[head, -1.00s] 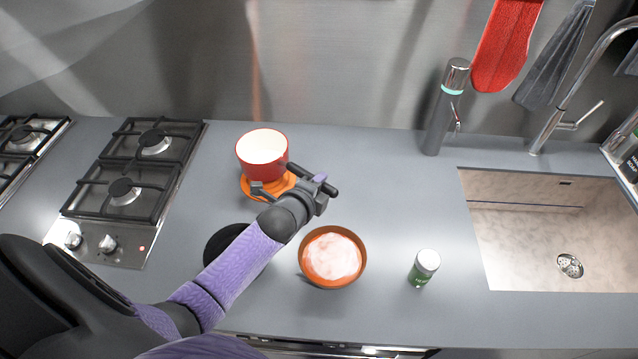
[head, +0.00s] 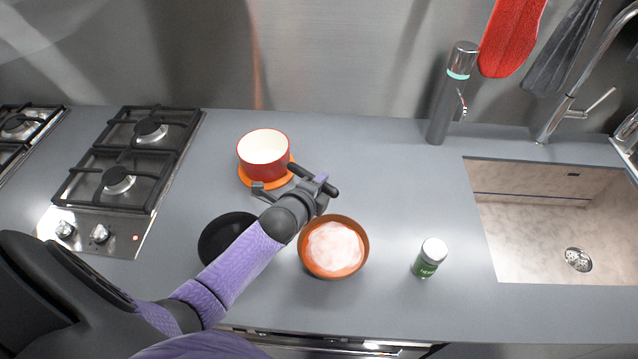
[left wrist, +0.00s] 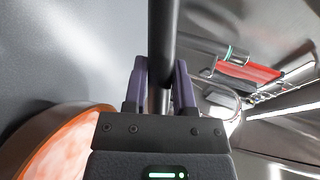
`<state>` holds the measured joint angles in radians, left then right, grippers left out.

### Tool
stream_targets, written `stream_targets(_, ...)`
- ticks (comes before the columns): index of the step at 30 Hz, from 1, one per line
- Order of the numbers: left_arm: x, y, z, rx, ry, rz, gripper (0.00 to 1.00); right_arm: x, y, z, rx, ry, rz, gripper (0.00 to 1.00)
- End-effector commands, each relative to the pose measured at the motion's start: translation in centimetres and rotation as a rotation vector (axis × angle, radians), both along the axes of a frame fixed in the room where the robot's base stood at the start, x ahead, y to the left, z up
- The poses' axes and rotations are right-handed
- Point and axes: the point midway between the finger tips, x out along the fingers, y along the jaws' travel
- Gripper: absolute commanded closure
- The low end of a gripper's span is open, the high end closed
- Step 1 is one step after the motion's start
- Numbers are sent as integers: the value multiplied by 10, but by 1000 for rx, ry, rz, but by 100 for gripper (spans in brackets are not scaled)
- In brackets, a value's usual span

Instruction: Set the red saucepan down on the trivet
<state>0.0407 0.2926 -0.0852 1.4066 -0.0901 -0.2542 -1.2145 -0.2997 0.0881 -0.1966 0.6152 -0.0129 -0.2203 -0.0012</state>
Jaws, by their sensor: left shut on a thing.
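The red saucepan (head: 264,158), white inside, is upright over the orange trivet (head: 284,181). Its base covers most of the trivet, which shows as a rim at the front and sides. I cannot tell whether the base touches the trivet. My left gripper (head: 318,184) is shut on the saucepan's dark handle, to the right of the pot. In the left wrist view the handle (left wrist: 164,40) runs between the two purple fingers (left wrist: 160,85). My right gripper is not in view.
A terracotta bowl (head: 333,247) with pale contents stands just below my left gripper. A black pan (head: 222,232) is partly behind my arm. A green shaker (head: 430,258) stands to the right. A gas hob (head: 120,180) is left, a sink (head: 555,220) right.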

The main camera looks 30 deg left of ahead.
Motion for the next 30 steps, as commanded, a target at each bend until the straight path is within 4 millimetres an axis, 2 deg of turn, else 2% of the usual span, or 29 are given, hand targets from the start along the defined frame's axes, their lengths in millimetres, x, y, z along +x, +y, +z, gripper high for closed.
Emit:
stream_targets(24,1,0,-4,4,-3,-2,100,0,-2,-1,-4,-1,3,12)
stream_targets(25,0,0,-3,4,-3,-2,61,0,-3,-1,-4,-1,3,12)
stream_targets(30,0,0,-3,2,-2,-1,26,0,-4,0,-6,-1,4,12)
